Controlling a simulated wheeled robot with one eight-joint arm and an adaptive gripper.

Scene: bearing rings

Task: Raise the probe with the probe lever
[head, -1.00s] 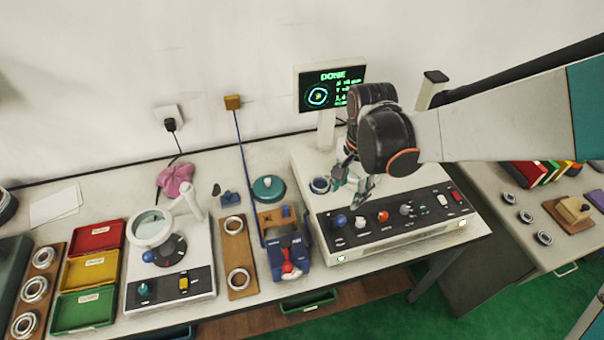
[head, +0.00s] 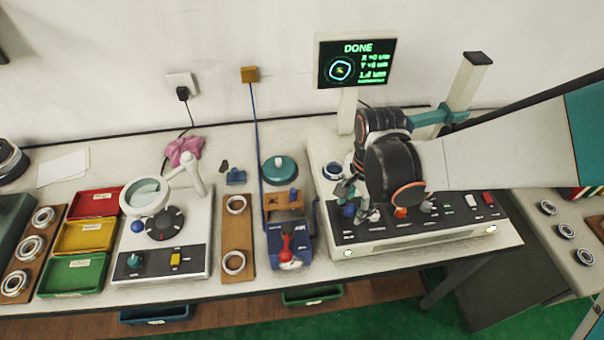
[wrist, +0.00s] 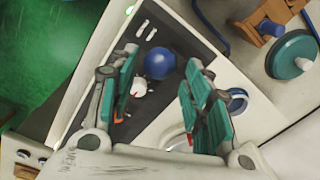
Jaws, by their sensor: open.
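The measuring machine's dark control panel (head: 445,224) carries a blue ball knob (head: 348,210) at its left end, which looks like the lever's knob. The ball also shows in the wrist view (wrist: 160,64), with a white knob (wrist: 139,88) beside it. My gripper (head: 356,194) is open over the left end of the panel. In the wrist view my open fingers (wrist: 160,72) stand either side of the ball, apart from it, with nothing held. The machine's column (head: 468,82) has a teal arm (head: 430,117); the probe tip is hidden behind my wrist.
The screen (head: 356,62) reads DONE. A blue-rimmed round part (head: 332,169) sits left of my gripper on the machine. An orange knob (head: 401,212) and a red switch (head: 488,198) are further right on the panel. A blue fixture (head: 289,243) stands to the left.

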